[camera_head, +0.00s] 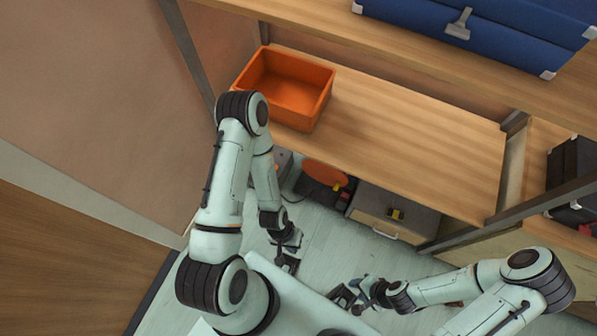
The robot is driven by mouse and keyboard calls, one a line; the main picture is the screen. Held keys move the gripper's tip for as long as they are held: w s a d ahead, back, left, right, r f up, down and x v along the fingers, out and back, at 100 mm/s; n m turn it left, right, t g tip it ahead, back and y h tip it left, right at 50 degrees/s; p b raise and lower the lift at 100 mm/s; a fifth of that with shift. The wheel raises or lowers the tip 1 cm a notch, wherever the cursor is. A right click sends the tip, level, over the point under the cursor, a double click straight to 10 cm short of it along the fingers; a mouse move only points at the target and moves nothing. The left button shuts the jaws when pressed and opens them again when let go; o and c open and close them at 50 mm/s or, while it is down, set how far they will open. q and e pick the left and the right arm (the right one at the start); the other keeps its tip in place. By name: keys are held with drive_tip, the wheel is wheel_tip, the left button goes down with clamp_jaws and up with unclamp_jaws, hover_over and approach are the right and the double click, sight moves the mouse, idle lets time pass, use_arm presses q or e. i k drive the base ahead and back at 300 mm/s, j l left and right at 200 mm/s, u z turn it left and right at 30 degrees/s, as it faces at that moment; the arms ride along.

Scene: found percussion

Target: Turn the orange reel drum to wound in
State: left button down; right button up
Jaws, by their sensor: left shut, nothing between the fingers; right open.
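The orange reel drum (325,174) shows as an orange disc with a dark body around it, low down beneath the wooden shelf. Part of it is hidden by the shelf's front edge. I cannot tell from here how far it is wound. My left gripper (288,262) is shut and empty, pointing down in front of and to the lower left of the drum, apart from it. My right gripper (347,297) is open and empty, further toward the bottom of the picture and apart from the drum.
An orange bin (303,112) stands on the wooden shelf (410,140) above the drum. A grey-topped drawer box (405,207) stands right of the drum. A blue case (480,25) lies on the higher shelf. Pale floor is open in front of the drum.

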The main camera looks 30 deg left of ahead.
sight(326, 174)
drive_tip(key=k+u, duration=0.1)
drive_tip(key=u, duration=0.65)
drive_tip(key=i+u, duration=0.55)
drive_tip(key=k+j, duration=0.05)
